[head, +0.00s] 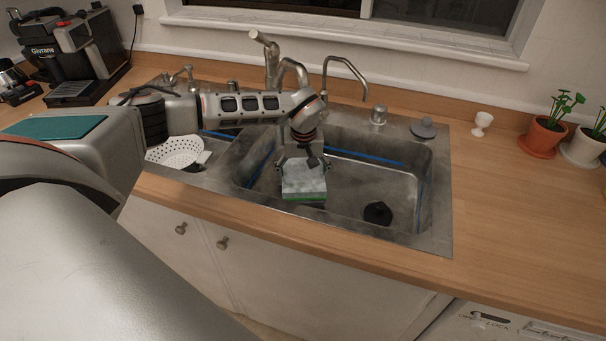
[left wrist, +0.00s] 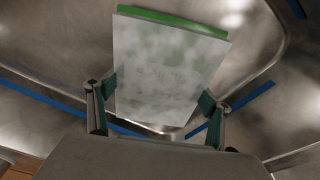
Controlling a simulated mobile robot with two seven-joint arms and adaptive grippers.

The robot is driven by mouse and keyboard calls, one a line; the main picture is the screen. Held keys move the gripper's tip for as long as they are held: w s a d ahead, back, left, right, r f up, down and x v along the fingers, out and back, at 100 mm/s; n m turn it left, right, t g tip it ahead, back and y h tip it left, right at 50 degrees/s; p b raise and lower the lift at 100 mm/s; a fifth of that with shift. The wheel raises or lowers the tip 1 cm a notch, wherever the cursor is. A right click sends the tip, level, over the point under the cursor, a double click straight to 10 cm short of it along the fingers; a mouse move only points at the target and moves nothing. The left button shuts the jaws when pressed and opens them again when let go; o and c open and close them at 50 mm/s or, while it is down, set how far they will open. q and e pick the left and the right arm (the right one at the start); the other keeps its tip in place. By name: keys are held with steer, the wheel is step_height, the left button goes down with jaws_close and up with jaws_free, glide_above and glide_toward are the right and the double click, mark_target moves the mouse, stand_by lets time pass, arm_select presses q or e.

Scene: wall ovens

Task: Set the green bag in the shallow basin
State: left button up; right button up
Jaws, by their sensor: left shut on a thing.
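The green bag (head: 304,182) shows a whitish, cloudy face with a green edge along its lower side in the head view. My left gripper (head: 303,160) is shut on it, over the left part of the large sink basin (head: 345,185). In the left wrist view the bag (left wrist: 168,68) sits between the two fingertips of my left gripper (left wrist: 155,105), green edge at the top. I cannot tell whether the bag touches the basin floor, or which basin is the shallow one. My right gripper is not in view.
A white colander (head: 178,152) sits in the sink's left section. Faucets (head: 272,65) stand behind the sink. A dark drain piece (head: 377,212) lies on the large basin's floor. A white egg cup (head: 482,122) and potted plants (head: 543,135) stand on the right counter, which is otherwise clear.

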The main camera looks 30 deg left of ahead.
mark_target(303, 178)
arm_select(q)
steer(key=o, duration=1.4)
steer(key=shift+f, duration=0.1)
steer(key=shift+o, duration=0.2)
step_height(303, 178, up, 12)
steer(key=s+d, duration=0.1)
steer(key=shift+s, duration=0.25)
